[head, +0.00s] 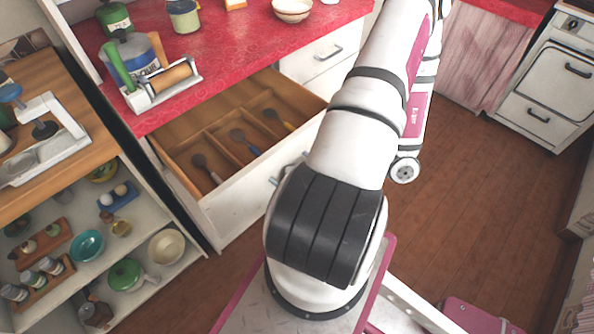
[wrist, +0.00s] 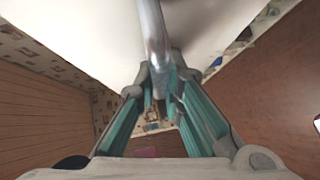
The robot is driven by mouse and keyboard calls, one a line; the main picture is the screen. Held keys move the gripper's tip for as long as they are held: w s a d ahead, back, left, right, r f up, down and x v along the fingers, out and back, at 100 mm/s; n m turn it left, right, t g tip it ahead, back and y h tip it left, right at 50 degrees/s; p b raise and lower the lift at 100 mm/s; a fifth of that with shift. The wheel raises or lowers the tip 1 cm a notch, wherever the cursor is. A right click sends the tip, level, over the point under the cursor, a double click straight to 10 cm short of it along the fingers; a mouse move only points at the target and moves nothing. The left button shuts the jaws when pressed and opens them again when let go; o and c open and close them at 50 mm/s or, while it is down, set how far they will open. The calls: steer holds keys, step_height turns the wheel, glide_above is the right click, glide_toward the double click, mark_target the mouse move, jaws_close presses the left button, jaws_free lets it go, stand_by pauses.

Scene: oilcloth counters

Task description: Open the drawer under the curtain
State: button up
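A wide white-fronted drawer (head: 238,208) under the red counter stands pulled well out. Its wooden inside shows several utensils in compartments. Its metal handle (head: 275,181) is partly hidden by my arm. In the wrist view the handle (wrist: 152,30) runs down from the white drawer front to between the teal-lined fingers of my gripper (wrist: 160,82). The fingers are closed in around the bar and appear to grip it. My gripper is hidden behind my arm in the head view. I cannot tell which curtain the task means; a pink curtain-like panel (head: 470,60) hangs at the upper right.
The red counter (head: 225,55) carries a rolling pin holder, a pot and jars. A smaller white drawer (head: 312,57) beside the open one is shut. Open shelves (head: 160,205) with bowls stand at the left. A white stove (head: 550,85) stands far right. Wooden floor (head: 460,220) is clear.

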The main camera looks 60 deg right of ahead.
steer(key=o, duration=0.5)
steer(key=shift+c, duration=0.2)
steer(key=v, duration=1.2)
steer(key=shift+f, duration=0.15)
